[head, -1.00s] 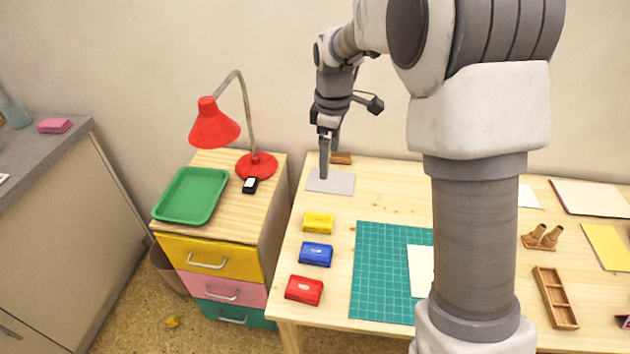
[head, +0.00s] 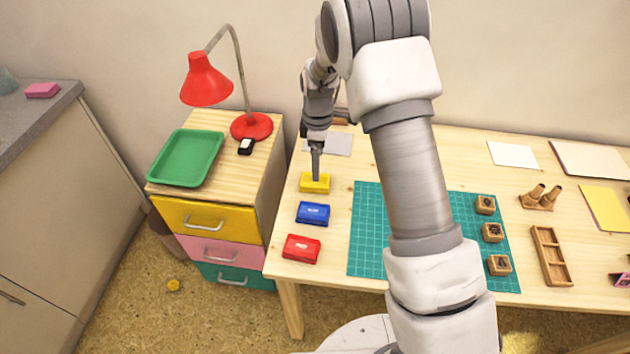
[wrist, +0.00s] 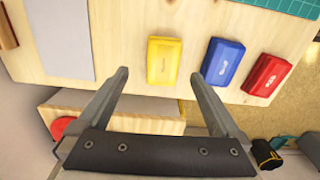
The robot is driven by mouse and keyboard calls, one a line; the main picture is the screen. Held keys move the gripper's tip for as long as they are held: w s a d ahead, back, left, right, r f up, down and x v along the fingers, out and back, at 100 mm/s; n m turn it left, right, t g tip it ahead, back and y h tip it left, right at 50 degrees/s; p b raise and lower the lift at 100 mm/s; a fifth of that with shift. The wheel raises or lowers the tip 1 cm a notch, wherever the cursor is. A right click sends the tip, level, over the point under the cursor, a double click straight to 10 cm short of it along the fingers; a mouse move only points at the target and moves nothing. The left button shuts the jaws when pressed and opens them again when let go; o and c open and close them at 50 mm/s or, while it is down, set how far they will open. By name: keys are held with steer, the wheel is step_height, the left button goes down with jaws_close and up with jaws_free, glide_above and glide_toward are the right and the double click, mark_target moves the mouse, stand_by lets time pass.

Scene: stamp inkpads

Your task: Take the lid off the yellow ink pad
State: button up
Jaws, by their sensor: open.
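The yellow ink pad (head: 314,185) lies on the table near its left edge, with its lid on. In the wrist view the yellow ink pad (wrist: 164,61) is beyond the fingertips, roughly centred between them. My gripper (head: 316,178) is over the yellow pad in the head view and hides part of it. In the wrist view my gripper (wrist: 158,75) has its two fingers wide apart with nothing between them. I cannot tell the exact height of the fingertips above the pad.
The blue ink pad (head: 313,214) and the red ink pad (head: 301,249) lie in a row in front of the yellow one. A green cutting mat (head: 366,240) is to the right. A grey sheet (head: 335,144) lies behind. A drawer cabinet (head: 205,222) with a red lamp (head: 207,82) stands left.

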steer(key=f, duration=0.5)
steer(key=shift+s+a+f, duration=0.15)
steer(key=shift+s+f, duration=0.1)
steer(key=shift+f, duration=0.1)
steer(key=c, duration=1.4)
steer(key=shift+r, duration=0.15)
